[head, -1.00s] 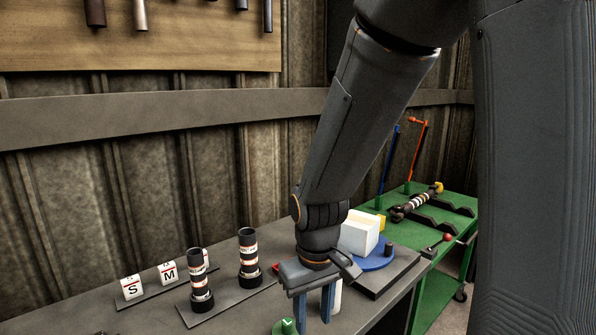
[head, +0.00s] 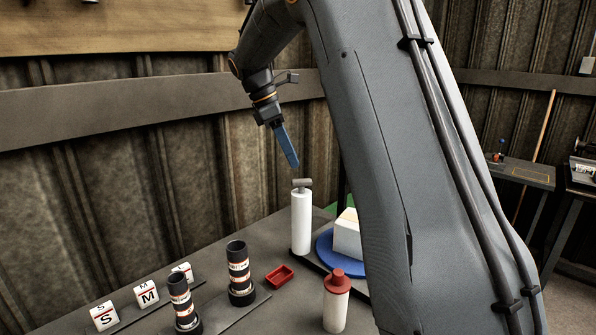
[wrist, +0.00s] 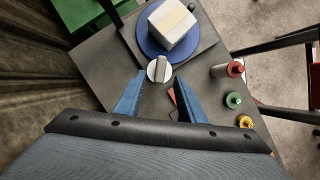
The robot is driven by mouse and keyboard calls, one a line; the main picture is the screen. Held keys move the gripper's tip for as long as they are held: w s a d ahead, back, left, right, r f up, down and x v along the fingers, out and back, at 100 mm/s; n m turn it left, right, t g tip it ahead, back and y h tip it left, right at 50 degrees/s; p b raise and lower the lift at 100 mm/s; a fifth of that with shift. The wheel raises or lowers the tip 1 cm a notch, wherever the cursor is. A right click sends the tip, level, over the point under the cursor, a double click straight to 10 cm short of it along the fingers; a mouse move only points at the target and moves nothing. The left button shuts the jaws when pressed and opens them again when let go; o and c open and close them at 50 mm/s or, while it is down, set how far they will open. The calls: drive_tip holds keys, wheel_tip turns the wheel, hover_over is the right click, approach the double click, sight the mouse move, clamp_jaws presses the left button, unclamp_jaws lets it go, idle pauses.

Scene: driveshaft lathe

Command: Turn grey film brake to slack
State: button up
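The grey film brake (head: 302,184) is a bar-shaped handle on top of an upright white film roll (head: 301,222) on the bench. In the wrist view the brake (wrist: 160,69) is a grey bar across the roll's pale round top, running nearly along the picture's height. My gripper (head: 294,163) is above the brake in the head view, with its blue fingers pointing down and apart from it. In the wrist view my gripper (wrist: 159,76) is open and empty, with the brake showing between and just beyond its fingertips.
A blue turntable (wrist: 192,53) with a white wrapped box (wrist: 172,26) stands close beside the roll. A red-capped bottle (head: 337,300), a small red tray (head: 280,276), dark striped cylinders (head: 240,272) and lettered cubes (head: 146,293) stand on the bench. Green-capped (wrist: 233,100) and yellow-capped bottles (wrist: 245,121) show at right.

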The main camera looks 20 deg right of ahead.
sight(302, 179)
drive_tip(key=p+x, duration=0.1)
drive_tip(key=x, duration=0.5)
drive_tip(key=shift+s+f+p, duration=0.1)
drive_tip(key=shift+f+p, duration=0.2)
drive_tip(key=shift+p, duration=0.05)
clamp_jaws()
